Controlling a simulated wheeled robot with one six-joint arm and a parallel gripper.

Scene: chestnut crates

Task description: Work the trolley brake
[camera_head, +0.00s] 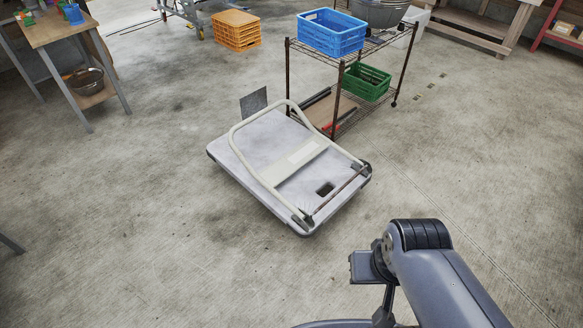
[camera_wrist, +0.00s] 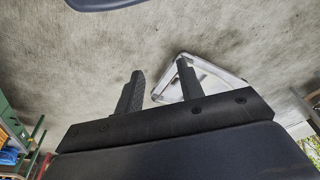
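A flat grey platform trolley (camera_head: 268,138) stands on the concrete floor near the middle of the head view. Its pale tubular handle (camera_head: 240,142) lies folded down over the deck. A thin dark rod (camera_head: 341,195) runs along the near right end, beside a small dark slot (camera_head: 325,188). I cannot tell which part is the brake. My gripper (camera_wrist: 162,76) is open and empty in the wrist view, its two black fingers spread. The trolley also shows there, small and partly behind the right finger (camera_wrist: 215,80). My gripper is apart from it.
A wire shelf rack (camera_head: 340,92) stands just behind the trolley, with a blue crate (camera_head: 331,38) and a green crate (camera_head: 366,82). Orange crates (camera_head: 236,32) are at the back and a workbench (camera_head: 48,28) at left. The floor in front and right is clear.

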